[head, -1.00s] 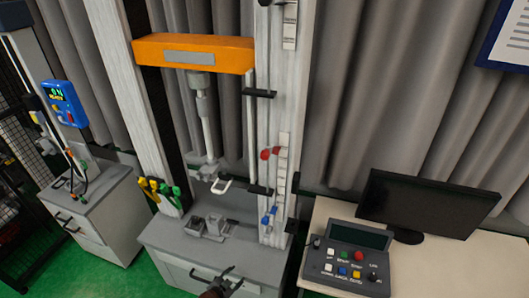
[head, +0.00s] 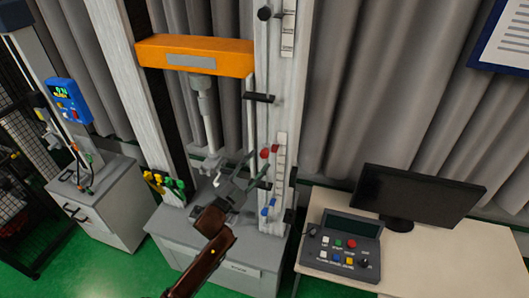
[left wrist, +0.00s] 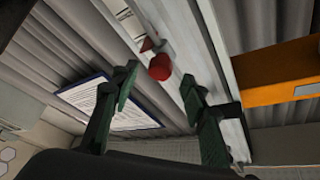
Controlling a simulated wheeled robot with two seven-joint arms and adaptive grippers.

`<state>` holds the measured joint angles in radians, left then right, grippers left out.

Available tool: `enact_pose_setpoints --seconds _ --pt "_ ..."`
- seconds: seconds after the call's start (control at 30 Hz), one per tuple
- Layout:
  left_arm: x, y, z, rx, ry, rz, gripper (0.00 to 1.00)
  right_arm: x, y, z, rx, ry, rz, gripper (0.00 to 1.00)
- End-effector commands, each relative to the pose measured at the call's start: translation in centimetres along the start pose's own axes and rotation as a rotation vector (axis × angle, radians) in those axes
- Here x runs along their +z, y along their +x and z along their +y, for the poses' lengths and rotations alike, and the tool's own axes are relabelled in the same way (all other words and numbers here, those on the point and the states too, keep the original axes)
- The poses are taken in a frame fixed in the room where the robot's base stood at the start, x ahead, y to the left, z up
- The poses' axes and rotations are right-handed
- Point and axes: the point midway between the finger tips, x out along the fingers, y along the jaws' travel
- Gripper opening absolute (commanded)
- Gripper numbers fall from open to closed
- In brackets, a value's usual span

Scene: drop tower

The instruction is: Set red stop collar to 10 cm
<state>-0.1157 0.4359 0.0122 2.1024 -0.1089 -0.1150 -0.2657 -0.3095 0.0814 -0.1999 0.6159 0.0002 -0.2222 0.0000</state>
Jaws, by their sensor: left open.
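The red stop collar (head: 265,153) sits on the right-hand upright of the drop tower (head: 265,100), beside a white scale strip (head: 281,150). In the left wrist view the round red knob of the collar (left wrist: 160,67) shows between and beyond the fingertips. My left gripper (head: 254,170) is open in front of the upright, just below and left of the collar. In the left wrist view its two green-padded fingers (left wrist: 158,92) stand apart with nothing between them. Contact with the collar cannot be made out. The scale's figures are too small to read. My right gripper is not in view.
A blue collar (head: 268,206) sits lower on the same upright. Black stops (head: 258,97) jut from it. An orange crosshead (head: 195,56) spans the tower above. A control box (head: 342,245) and monitor (head: 420,197) stand on the right-hand table.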

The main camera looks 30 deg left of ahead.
Motion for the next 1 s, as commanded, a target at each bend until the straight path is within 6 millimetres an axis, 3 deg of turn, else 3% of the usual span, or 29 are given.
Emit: enact_pose_setpoints --seconds 0.1,0.3,0.67,1.0 --pt "-0.2 2.1 -0.2 -0.001 -0.002 0.0 0.41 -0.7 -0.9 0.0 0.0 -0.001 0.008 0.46" --pt "-0.1 4.1 -0.1 0.0 0.0 -0.001 0.41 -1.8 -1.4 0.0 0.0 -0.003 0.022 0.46" --pt "0.1 4.5 0.1 0.001 -0.001 -0.002 0.4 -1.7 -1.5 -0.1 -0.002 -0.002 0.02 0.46" --pt "0.1 4.5 0.1 0.001 -0.001 -0.002 0.17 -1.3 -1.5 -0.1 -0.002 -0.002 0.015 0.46"
